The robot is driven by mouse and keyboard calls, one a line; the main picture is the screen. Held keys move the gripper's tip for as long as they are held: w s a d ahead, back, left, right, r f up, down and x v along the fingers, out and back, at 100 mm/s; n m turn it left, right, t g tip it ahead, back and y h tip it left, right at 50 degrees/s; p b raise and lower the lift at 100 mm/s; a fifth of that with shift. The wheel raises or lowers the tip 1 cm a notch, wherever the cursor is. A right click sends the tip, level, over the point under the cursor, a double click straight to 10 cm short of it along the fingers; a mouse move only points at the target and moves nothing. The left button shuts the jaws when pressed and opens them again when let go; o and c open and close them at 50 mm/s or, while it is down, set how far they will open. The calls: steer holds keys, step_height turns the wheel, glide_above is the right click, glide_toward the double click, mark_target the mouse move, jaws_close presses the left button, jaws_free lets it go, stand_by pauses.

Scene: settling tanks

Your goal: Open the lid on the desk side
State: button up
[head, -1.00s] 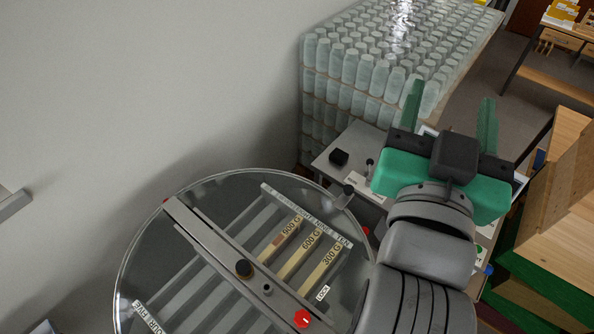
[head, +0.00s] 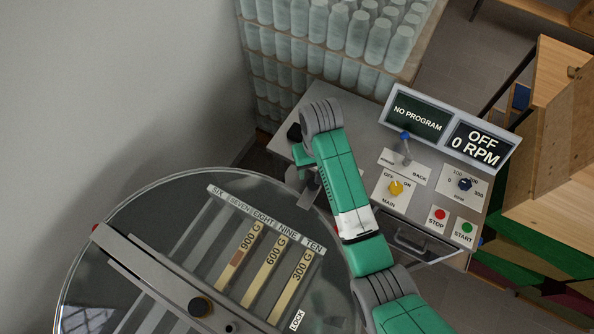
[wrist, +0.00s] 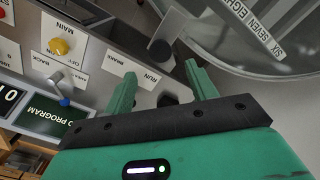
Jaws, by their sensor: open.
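The clear round lid (head: 225,190) covers the tank at lower left in the head view, with a grey bar (head: 150,280) across it. Its desk-side half lies flat over slots marked SIX to TEN; its rim also shows in the wrist view (wrist: 232,55). A grey tab (head: 309,190) juts from the rim towards the desk; in the wrist view it ends in a dark round knob (wrist: 160,53). My gripper (wrist: 161,72) is open and empty, its fingertips just short of the knob. In the head view my arm hides most of the gripper.
The desk (head: 365,130) holds a NO PROGRAM display (head: 417,113), a yellow MAIN knob (head: 396,187), a blue-tipped lever (head: 405,140) and red and green buttons. A RUN/BRAKE label (wrist: 134,72) lies close to my fingers. Stacked bottles (head: 340,35) stand behind.

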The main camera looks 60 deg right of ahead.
mark_target(313, 183)
step_height(313, 183, down, 8)
steer(key=shift+r, duration=0.2)
